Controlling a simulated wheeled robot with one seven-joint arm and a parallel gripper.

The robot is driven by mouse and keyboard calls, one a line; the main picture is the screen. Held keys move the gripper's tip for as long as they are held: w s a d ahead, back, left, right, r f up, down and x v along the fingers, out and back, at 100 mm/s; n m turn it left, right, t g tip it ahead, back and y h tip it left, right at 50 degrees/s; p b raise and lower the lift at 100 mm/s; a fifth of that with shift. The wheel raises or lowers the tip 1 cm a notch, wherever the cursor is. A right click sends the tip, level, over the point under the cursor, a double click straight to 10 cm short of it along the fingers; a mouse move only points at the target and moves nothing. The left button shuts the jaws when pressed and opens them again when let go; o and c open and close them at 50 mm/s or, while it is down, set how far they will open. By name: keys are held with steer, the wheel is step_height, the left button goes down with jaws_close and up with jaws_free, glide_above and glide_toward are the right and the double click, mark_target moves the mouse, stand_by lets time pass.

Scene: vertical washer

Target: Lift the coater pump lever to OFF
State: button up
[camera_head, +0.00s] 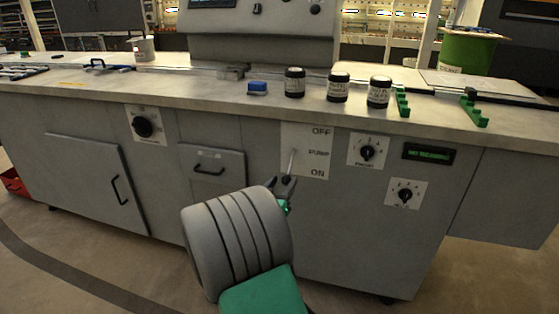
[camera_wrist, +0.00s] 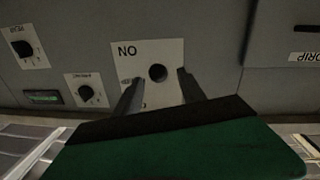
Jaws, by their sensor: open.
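The coater pump panel (camera_head: 318,150) is a white plate on the cabinet front, marked OFF at the top, PUMP in the middle and ON at the bottom. The thin pale lever (camera_head: 292,161) shows on its left side, its lower end near my gripper at the ON end. My gripper (camera_head: 281,182) is open in front of the panel's lower left. In the wrist view, turned upside down, the dark round lever knob (camera_wrist: 158,73) appears between the two spread fingers of my gripper (camera_wrist: 159,78), below the "ON" lettering. I cannot tell whether a finger touches it.
Rotary knobs (camera_head: 367,152) and a green-lit display (camera_head: 428,153) sit right of the panel. A drawer handle (camera_head: 208,169) and another dial (camera_head: 143,125) are to the left.

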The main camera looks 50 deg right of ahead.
mark_target(289, 173)
steer(key=x, duration=0.7)
steer(key=shift+w+d+b, duration=0.1)
steer(key=shift+d+b, duration=0.2)
steer(key=shift+b, duration=0.05)
jaws_close()
stand_by(1.0)
